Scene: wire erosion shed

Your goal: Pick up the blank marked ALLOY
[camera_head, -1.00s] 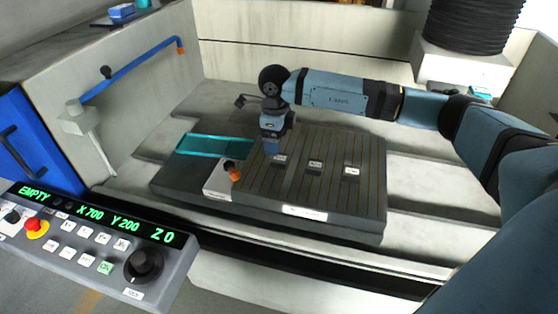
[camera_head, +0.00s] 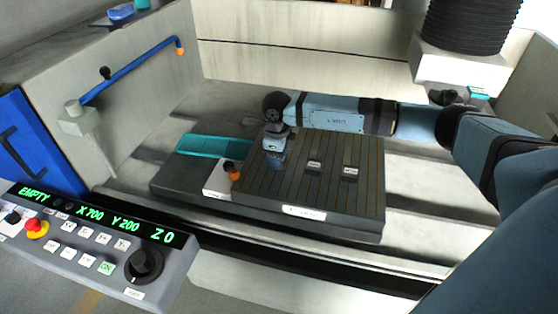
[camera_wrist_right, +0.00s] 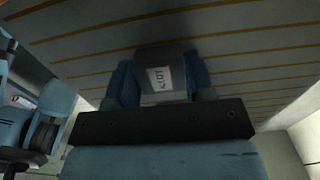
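The blank marked ALLOY (camera_wrist_right: 160,80) is a small grey block with a white label in the right wrist view. The print is small and turned, but looks like ALLOY. It sits between the two blue fingers of my right gripper (camera_wrist_right: 160,90), with no clear gap at its sides; whether they press on it does not show. In the head view my right gripper (camera_head: 274,165) points down at the left part of the slotted plate (camera_head: 330,195) and hides this blank. Two other labelled blanks, one nearer (camera_head: 314,166) and one farther right (camera_head: 350,172), stand on the plate. My left gripper is out of view.
A white block with an orange-tipped knob (camera_head: 219,180) stands left of my right gripper, by a teal strip (camera_head: 215,146). A control panel (camera_head: 95,240) reading EMPTY is at the lower left. A blue pipe (camera_head: 130,70) runs along the left wall.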

